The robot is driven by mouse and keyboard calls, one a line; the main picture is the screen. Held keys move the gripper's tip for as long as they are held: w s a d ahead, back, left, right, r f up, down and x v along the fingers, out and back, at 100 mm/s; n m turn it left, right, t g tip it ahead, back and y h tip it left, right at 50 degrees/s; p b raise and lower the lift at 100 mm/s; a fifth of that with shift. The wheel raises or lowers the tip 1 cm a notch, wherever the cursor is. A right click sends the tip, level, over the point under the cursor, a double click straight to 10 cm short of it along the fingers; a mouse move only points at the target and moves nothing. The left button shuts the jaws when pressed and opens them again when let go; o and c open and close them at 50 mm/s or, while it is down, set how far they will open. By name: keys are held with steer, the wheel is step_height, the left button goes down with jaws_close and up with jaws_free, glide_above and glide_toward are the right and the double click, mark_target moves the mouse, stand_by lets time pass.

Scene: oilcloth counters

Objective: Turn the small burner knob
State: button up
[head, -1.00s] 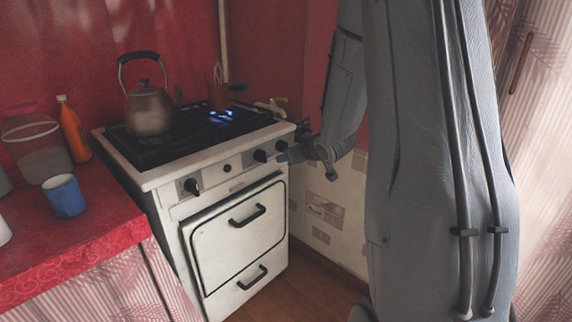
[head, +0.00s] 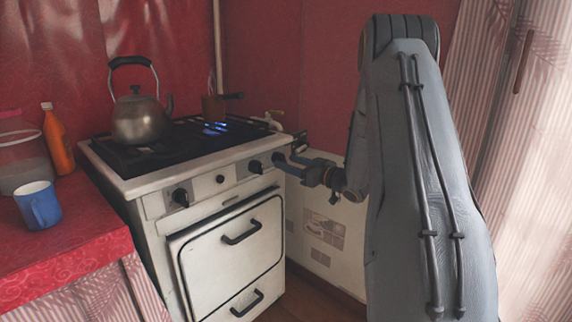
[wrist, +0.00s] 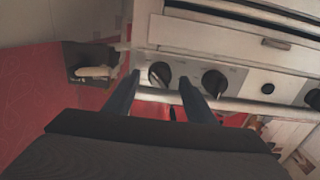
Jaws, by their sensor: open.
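The white stove (head: 150,183) has a row of dark knobs along its front panel. The rightmost knob (head: 279,159) in the head view is beside my gripper (head: 290,156), which comes from the right. In the wrist view the same end knob (wrist: 159,74) shows between the two blue fingers of my gripper (wrist: 158,82). The fingers are apart, one on each side of it; I cannot tell whether they touch it. A second knob (wrist: 213,83) is just right of the right finger. No marking shows which knob is the small burner's.
A blue flame (head: 215,128) burns on the back right burner. A metal kettle (head: 141,121) stands on the left of the hob. A dark pot (head: 213,107) is at the back. A blue mug (head: 38,205) and orange bottle (head: 57,140) stand on the red counter (head: 70,250).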

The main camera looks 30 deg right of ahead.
steer(key=shift+x, duration=0.9)
steer(key=c, duration=1)
steer(key=shift+c, duration=0.2)
